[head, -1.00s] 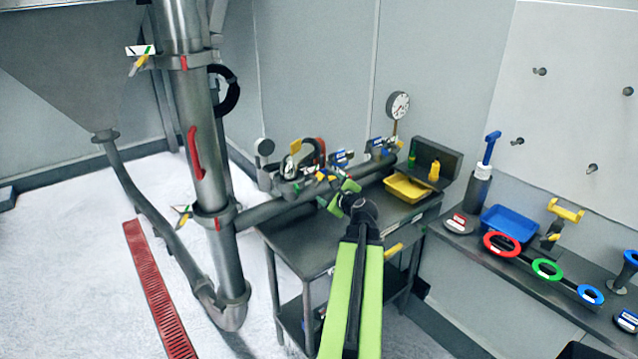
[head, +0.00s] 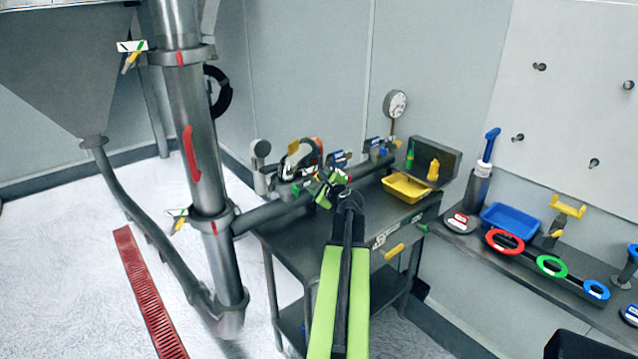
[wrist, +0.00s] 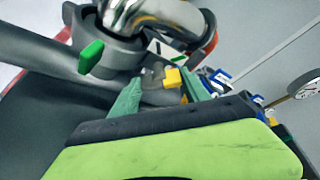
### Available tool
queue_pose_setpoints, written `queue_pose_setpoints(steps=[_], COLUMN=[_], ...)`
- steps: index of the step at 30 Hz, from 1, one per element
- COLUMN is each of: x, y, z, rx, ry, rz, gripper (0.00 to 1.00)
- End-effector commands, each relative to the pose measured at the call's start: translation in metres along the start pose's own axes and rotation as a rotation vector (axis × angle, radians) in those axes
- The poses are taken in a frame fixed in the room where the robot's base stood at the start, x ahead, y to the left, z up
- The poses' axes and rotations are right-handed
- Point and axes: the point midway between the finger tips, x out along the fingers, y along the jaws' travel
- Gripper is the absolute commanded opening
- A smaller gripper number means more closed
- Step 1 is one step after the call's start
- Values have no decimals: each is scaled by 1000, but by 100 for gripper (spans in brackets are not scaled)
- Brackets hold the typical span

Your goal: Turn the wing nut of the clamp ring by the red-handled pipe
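My gripper (head: 326,187) is over the bench pipework in the head view. In the wrist view its two green fingers (wrist: 160,96) stand apart. A grey clamp piece with a yellow wing nut (wrist: 172,78) shows between and just beyond the fingertips; I cannot tell whether they touch it. A shiny bent pipe (wrist: 160,14) rises behind it, with a red-orange part (wrist: 211,42) at its right. In the head view a red handle (head: 191,153) is on the tall vertical pipe (head: 205,185), which has clamp rings with yellow wing nuts, an upper one (head: 131,60) and a lower one (head: 178,224).
A green handle (wrist: 91,57) sits left of the fingers. The dark bench (head: 300,250) holds a yellow tray (head: 407,187) and a gauge (head: 395,103). A shelf at right carries a blue tray (head: 508,220) and coloured rings. The floor at left has a red grate (head: 150,290).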

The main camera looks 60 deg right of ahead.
Motion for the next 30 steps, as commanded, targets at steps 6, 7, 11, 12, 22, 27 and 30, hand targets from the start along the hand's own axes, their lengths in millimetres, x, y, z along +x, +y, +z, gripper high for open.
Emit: queue_pose_setpoints(steps=[6, 7, 11, 12, 22, 27, 30], x=[0, 0, 1, 1, 0, 1, 1], y=[0, 0, -2, -1, 5, 7, 8], z=[0, 0, -2, -2, -2, -3, -4], rx=[0, 0, -2, -5, -127, -256, -343], ry=[0, 0, 2, 1, -1, -1, 0], rz=[0, 0, -3, -5, -55, -110, -146], gripper=[20, 16, 14, 14, 14, 14, 14])
